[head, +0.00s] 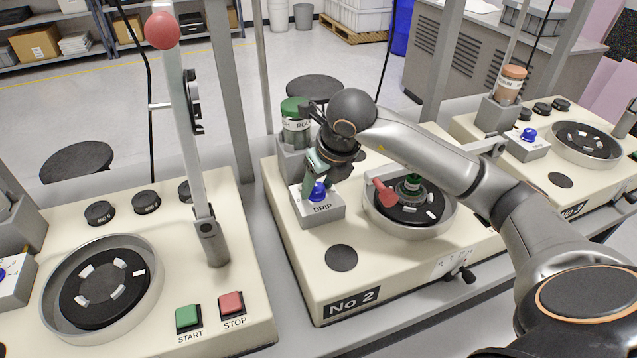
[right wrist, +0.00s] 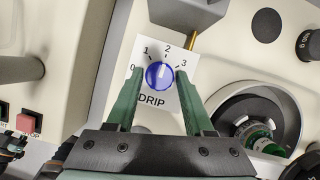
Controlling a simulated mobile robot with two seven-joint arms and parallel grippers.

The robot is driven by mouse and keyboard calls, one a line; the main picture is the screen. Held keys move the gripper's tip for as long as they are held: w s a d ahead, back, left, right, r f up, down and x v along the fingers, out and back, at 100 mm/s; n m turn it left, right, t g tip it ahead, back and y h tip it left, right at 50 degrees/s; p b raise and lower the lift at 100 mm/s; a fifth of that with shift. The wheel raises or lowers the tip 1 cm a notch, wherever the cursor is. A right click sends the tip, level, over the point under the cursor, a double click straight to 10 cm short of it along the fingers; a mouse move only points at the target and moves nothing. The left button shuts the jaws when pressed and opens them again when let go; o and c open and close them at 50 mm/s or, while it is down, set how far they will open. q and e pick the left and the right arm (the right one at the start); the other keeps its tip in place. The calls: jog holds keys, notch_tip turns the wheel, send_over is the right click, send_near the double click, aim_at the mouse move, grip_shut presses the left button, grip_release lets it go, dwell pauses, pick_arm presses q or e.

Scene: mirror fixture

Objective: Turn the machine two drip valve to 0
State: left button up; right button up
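The machine two drip valve is a blue knob (head: 317,191) on a grey box marked DRIP (head: 322,208), on the machine labelled No 2 (head: 352,303). In the right wrist view the knob (right wrist: 160,76) sits on a white dial plate (right wrist: 150,50) numbered 0 to 3. Its white mark appears to point up, near the 2. My right gripper (head: 312,182) is at the knob from above. Its green fingers (right wrist: 160,80) are apart, one on each side of the knob; contact is not clear. My left gripper is not in view.
A green-capped bottle (head: 295,122) stands behind the valve. A round dish (head: 410,212) with a red-handled part lies to its right. The neighbouring left machine has a lever with a red ball (head: 162,30) and START and STOP buttons (head: 232,302). The panel left of the valve is clear.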

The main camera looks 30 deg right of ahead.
grip_shut()
dwell(0.4)
